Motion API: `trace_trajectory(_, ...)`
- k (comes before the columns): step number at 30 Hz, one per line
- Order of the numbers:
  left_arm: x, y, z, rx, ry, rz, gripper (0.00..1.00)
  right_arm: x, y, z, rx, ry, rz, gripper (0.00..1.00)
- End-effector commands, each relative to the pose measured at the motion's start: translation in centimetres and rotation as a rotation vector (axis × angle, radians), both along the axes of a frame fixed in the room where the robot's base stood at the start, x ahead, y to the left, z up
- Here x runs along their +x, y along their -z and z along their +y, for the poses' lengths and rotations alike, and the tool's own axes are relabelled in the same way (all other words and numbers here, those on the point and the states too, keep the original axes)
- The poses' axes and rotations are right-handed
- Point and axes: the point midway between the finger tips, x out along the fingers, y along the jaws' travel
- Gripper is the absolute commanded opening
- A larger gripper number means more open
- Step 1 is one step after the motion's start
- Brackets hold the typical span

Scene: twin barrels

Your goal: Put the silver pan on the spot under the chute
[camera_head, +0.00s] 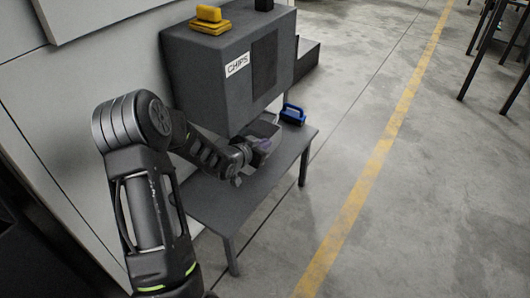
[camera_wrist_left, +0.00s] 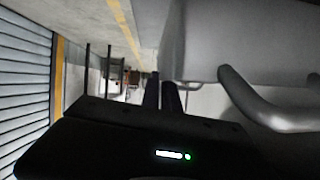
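The silver pan (camera_wrist_left: 245,45) fills the upper right of the left wrist view, with a thick curved handle (camera_wrist_left: 262,112). My right gripper is not in view.
The grey bench (camera_head: 240,208) is bare at its front. A blue-handled object (camera_head: 293,114) sits near its far right end. A yellow object (camera_head: 209,20) lies on top of the box. Open concrete floor with a yellow line (camera_head: 360,185) lies to the right.

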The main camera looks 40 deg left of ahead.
Motion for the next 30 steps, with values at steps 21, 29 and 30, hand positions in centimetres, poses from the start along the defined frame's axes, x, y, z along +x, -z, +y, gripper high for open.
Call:
trace_trajectory(21,0.9,3.3,0.1,0.003,0.0,-0.005,0.0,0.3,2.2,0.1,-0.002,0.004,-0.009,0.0)
trace_trajectory(29,0.7,3.5,0.1,0.0,-0.001,0.001,0.15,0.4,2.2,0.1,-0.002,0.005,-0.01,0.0)
trace_trajectory(30,0.7,3.5,0.1,0.0,-0.001,0.001,0.18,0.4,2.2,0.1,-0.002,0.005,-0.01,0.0)
